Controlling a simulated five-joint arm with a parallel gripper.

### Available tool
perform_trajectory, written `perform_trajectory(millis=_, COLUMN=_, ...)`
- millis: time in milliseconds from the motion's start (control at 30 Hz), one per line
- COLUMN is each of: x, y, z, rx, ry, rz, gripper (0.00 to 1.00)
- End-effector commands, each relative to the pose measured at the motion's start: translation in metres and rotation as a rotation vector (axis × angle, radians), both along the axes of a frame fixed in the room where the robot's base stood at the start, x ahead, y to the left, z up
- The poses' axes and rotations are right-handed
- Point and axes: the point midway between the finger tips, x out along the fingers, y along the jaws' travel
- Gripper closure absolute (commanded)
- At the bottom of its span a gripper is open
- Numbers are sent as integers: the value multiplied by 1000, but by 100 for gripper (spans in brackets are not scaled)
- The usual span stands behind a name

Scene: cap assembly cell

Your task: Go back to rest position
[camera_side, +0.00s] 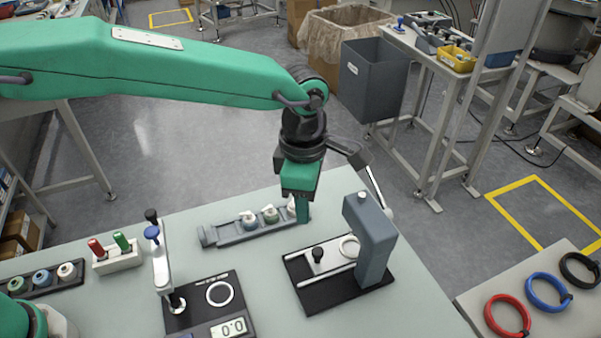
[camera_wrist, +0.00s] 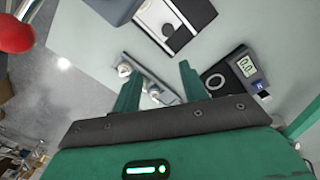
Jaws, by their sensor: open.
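My gripper (camera_side: 301,215) is open and points down over the right end of a grey rack (camera_side: 222,236) on the table. The rack carries small capped parts: a white one (camera_side: 249,220), a greenish one (camera_side: 270,214) and one at the right end, partly hidden behind my finger. In the wrist view my two green fingers (camera_wrist: 158,84) stand apart. The rack (camera_wrist: 150,76) shows between and beyond them, with a white-topped part (camera_wrist: 125,70) near the left finger and another part (camera_wrist: 155,92) in the gap. I see nothing held between the fingers.
A grey press (camera_side: 371,245) on a black base stands close to my gripper's right. A lever fixture (camera_side: 160,262) and a gauge reading 0.0 (camera_side: 228,327) stand at front.

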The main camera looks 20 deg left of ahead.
Motion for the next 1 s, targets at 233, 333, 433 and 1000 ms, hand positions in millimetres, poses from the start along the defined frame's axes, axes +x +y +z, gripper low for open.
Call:
perform_trajectory(millis=233, x=4, y=63, z=44, rx=-21, ry=-65, rz=-225, gripper=57)
perform_trajectory(millis=333, x=1, y=89, z=59, rx=-21, ry=-92, rz=-323, gripper=57)
perform_trajectory(millis=433, x=-3, y=114, z=72, rx=-18, ry=-124, rz=-423, gripper=57)
perform_trajectory(millis=1000, x=-61, y=244, z=117, rx=99, ry=-294, rz=-982, gripper=57)
